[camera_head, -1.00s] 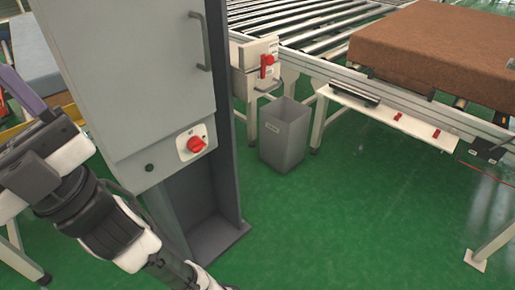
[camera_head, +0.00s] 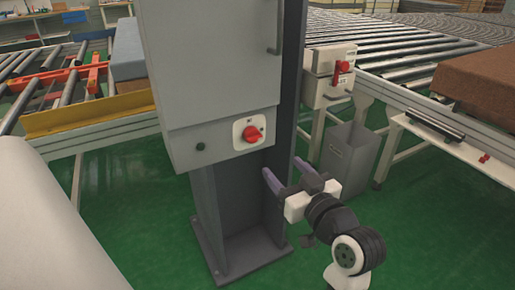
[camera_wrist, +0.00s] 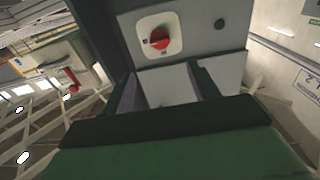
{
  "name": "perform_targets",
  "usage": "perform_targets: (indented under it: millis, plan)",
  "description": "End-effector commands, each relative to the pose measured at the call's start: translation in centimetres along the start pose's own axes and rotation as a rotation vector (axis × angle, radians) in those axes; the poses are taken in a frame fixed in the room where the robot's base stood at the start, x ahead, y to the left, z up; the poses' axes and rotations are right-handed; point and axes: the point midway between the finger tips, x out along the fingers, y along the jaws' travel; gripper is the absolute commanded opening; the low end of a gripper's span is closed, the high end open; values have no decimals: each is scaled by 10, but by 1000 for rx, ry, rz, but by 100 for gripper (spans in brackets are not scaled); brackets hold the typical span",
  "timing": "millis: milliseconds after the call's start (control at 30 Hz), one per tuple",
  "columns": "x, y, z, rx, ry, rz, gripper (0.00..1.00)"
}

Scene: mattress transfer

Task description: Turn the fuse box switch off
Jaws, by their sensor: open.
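A tall grey cabinet (camera_head: 205,65) carries a red rotary switch (camera_head: 253,134) on a pale plate at its lower front. The red switch also shows near the top middle of the wrist view (camera_wrist: 159,38). A smaller light box (camera_head: 322,87) with a red handle (camera_head: 342,68) stands to the right, behind the cabinet's post. The frames do not label which one is the fuse box. My gripper (camera_head: 287,174) is open and empty, with purple fingers, below and right of the rotary switch, apart from it. The fingers also show in the wrist view (camera_wrist: 165,88).
A grey bin (camera_head: 348,152) stands below the smaller box. Roller conveyors (camera_head: 385,45) run behind, with a brown mattress (camera_head: 478,85) at the right. A blue-grey mattress (camera_head: 128,50) lies at the left, behind a yellow rail (camera_head: 85,115). Green floor (camera_head: 440,235) is clear at the front right.

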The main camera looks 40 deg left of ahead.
Motion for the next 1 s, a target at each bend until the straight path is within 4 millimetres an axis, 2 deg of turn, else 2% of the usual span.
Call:
perform_targets:
  millis: [167,500,700,833,1000]
  plan:
    - [11,0,3,3,-13,-9,60]
    - [81,-2,2,3,-13,-10,60]
    - [116,-1,3,1,-13,-7,60]
    - [130,-1,4,2,-12,-5,60]
    - [136,-1,5,1,-12,-5,60]
